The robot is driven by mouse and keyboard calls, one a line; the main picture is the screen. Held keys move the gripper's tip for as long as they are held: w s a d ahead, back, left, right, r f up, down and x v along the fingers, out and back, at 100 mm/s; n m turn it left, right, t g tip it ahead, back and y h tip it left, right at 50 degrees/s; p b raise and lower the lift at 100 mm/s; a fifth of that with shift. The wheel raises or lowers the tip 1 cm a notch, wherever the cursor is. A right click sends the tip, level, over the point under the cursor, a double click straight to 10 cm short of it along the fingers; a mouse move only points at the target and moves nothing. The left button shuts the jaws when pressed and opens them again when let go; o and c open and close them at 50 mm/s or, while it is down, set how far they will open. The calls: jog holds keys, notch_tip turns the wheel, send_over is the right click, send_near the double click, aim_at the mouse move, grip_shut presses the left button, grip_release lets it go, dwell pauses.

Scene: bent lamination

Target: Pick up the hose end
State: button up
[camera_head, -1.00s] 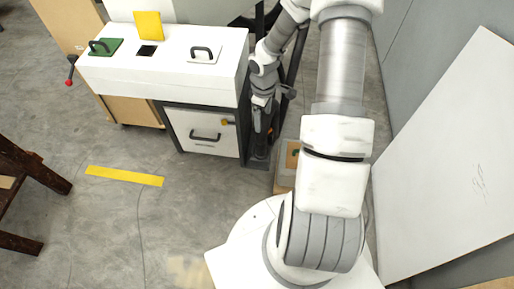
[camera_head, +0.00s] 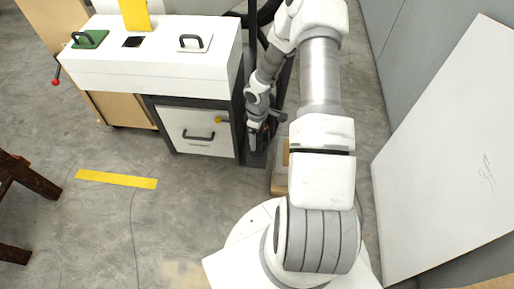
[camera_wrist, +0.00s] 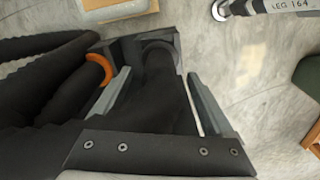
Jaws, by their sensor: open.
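In the wrist view, a dark hose end (camera_wrist: 160,62) with a rounded top lies between the two grey fingers of my gripper (camera_wrist: 160,82). The fingers are apart, one on each side of it, and I cannot tell whether they touch it. Thick black ribbed hoses (camera_wrist: 45,85) run in from the left, one with an orange ring (camera_wrist: 98,70) beside the left finger. In the head view, my arm reaches down beside the white machine's right side, and the fingers and hose are too small and dark there to make out.
The white machine (camera_head: 150,75) with a drawer front (camera_head: 200,130) stands close left of my arm. A pale box (camera_head: 281,172) sits on the floor near my base. A large white panel (camera_head: 450,160) leans at the right. The floor at left with yellow tape (camera_head: 117,179) is mostly clear.

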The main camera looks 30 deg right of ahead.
aim_at(260, 148)
notch_tip(260, 148, down, 5)
jog(key=shift+r+b, duration=0.15)
jog(key=shift+b, duration=0.85)
jog(key=shift+w+r, duration=0.1)
jog(key=c, duration=1.3)
